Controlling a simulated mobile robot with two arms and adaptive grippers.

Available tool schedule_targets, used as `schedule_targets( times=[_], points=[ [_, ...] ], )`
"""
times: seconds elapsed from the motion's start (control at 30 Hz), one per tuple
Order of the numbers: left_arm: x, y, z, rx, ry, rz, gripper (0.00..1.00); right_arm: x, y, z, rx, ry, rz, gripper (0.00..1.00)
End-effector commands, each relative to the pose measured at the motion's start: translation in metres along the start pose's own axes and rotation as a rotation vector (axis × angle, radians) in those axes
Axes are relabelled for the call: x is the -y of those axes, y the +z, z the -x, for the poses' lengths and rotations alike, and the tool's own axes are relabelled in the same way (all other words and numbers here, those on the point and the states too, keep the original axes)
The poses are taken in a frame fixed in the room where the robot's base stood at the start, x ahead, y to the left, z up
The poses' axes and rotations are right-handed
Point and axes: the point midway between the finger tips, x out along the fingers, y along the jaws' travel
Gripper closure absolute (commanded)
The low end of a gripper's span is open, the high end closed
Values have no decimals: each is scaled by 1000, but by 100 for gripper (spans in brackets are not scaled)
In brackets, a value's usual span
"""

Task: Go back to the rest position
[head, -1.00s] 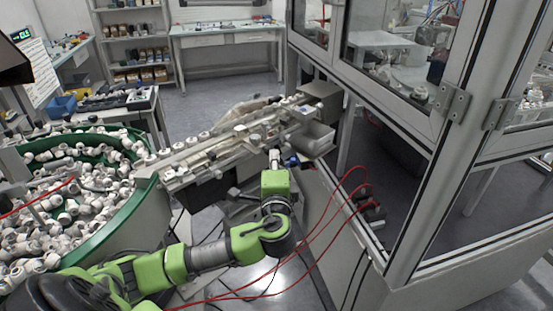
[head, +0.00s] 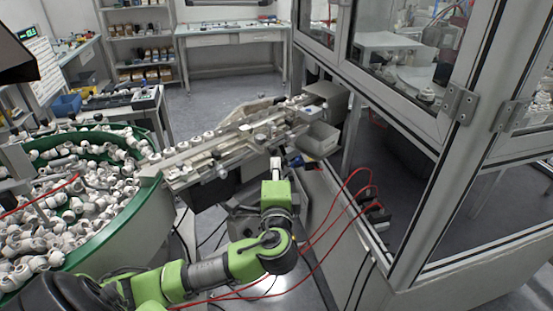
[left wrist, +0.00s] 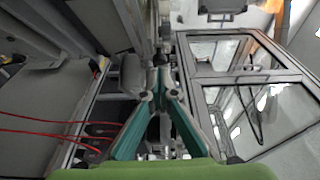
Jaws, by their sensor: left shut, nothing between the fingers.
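My left gripper (head: 276,164) is at the end of the green and grey arm that comes in from the lower left. It is in front of the near side of the cap conveyor rail (head: 190,157), apart from the parts on it as far as I can tell. In the left wrist view the teal fingers of the left gripper (left wrist: 157,94) converge at their tips, with nothing held between them. The gripper is shut and empty. My right gripper does not show in either view.
A green-rimmed feeder bowl (head: 112,226) full of white caps stands at the left. A glazed cabinet (head: 425,190) closes off the right side. Red cables (head: 330,215) loop between my arm and the cabinet. A grey bin (head: 318,139) sits at the rail's far end.

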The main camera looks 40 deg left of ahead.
Motion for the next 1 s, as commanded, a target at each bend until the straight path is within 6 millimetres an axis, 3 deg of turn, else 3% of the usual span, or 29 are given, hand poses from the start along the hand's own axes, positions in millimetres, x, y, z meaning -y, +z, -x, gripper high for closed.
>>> schedule_targets(
  times=[0.1,0.3,0.5,0.73,0.87,0.97,1.0],
  points=[
    [-2,-2,29,-5,6,3,100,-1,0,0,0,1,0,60],
    [-1,-3,65,-7,5,3,100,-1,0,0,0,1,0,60],
    [0,-3,80,-7,2,2,100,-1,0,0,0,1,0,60],
    [-6,-5,80,-9,11,-5,100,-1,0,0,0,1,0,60],
    [-49,-14,68,-26,84,-38,100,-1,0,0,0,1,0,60],
    [-113,-21,56,-50,196,-68,100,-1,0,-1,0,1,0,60],
    [-144,-23,53,-60,252,-76,100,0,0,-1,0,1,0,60]
  ],
)
